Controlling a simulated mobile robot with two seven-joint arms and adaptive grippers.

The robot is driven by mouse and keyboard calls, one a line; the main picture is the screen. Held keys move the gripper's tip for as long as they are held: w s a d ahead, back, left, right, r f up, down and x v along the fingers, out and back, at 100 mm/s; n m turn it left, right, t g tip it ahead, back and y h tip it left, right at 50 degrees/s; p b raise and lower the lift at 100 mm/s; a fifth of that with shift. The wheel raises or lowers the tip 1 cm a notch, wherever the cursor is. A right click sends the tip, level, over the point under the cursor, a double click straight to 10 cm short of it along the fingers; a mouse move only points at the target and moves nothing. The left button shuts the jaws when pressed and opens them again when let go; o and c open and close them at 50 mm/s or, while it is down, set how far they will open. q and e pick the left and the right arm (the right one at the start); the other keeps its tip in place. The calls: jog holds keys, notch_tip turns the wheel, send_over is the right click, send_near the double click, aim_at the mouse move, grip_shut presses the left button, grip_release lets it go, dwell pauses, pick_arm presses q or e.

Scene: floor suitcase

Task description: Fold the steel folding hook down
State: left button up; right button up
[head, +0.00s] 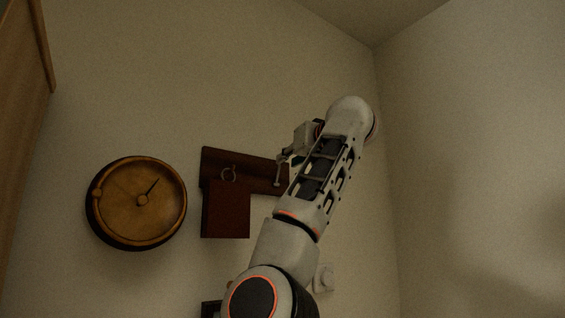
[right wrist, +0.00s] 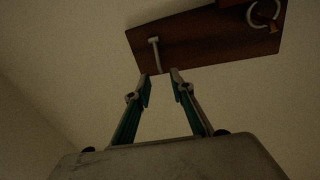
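The steel folding hook (right wrist: 155,52) is a thin pale bar with a short crosspiece, on the dark red-brown wooden wall board (right wrist: 195,45). In the head view the hook (head: 278,174) shows near the right end of the board (head: 240,161). My right gripper (right wrist: 160,76) has its two fingers apart, with the near end of the hook's stem showing at the gap between the tips. I cannot tell whether they touch. In the head view the right gripper (head: 284,157) is at the board, partly hidden by my arm. My left gripper is not in view.
A ring-shaped hook (head: 229,174) is on the board to the left, also in the right wrist view (right wrist: 263,13). A dark red block (head: 226,211) is below it. A round clock (head: 137,202) hangs further left. A pale wall fitting (head: 325,277) sits lower right. The right wall is bare.

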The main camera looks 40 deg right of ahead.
aim_at(277, 173)
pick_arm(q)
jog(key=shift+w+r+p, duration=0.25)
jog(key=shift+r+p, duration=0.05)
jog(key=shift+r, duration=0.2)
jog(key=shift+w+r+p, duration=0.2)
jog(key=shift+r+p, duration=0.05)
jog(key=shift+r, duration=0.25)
pick_arm(e)
jog(key=shift+x, duration=2.45)
jog(key=shift+f, duration=0.15)
jog(key=shift+c, duration=0.4)
grip_shut()
